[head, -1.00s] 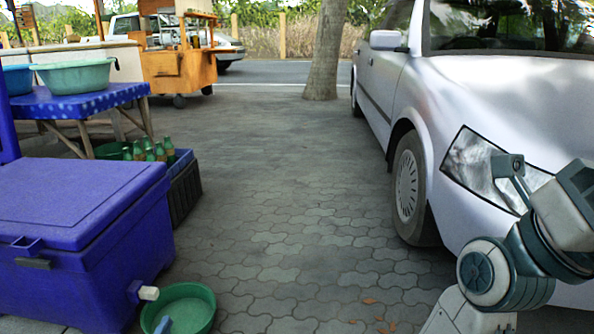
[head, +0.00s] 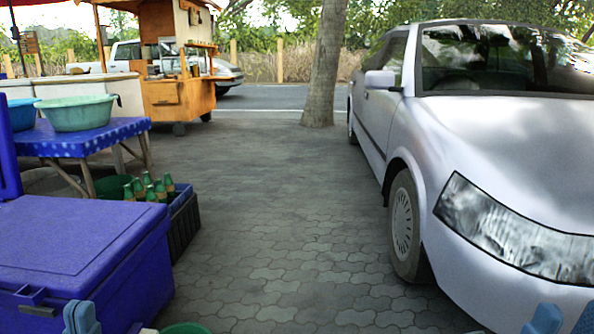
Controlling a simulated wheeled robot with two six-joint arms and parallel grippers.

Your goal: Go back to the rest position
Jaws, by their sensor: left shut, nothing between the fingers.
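My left gripper (head: 81,318) shows at the bottom left edge as blue-grey fingertips close together, shut and empty, in front of the blue cooler box (head: 75,240). The rest of the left arm is below the frame. At the bottom right, two blue tips of my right gripper (head: 564,320) just enter the frame in front of the silver car's bumper. They are cut off by the edge, so their opening is unclear. Nothing is seen held.
The silver car (head: 450,165) stands close on the right. A crate (head: 183,222) of green bottles and a blue table (head: 85,140) with basins are on the left. A green basin (head: 185,328) is at the bottom edge. The paving (head: 280,220) between is clear.

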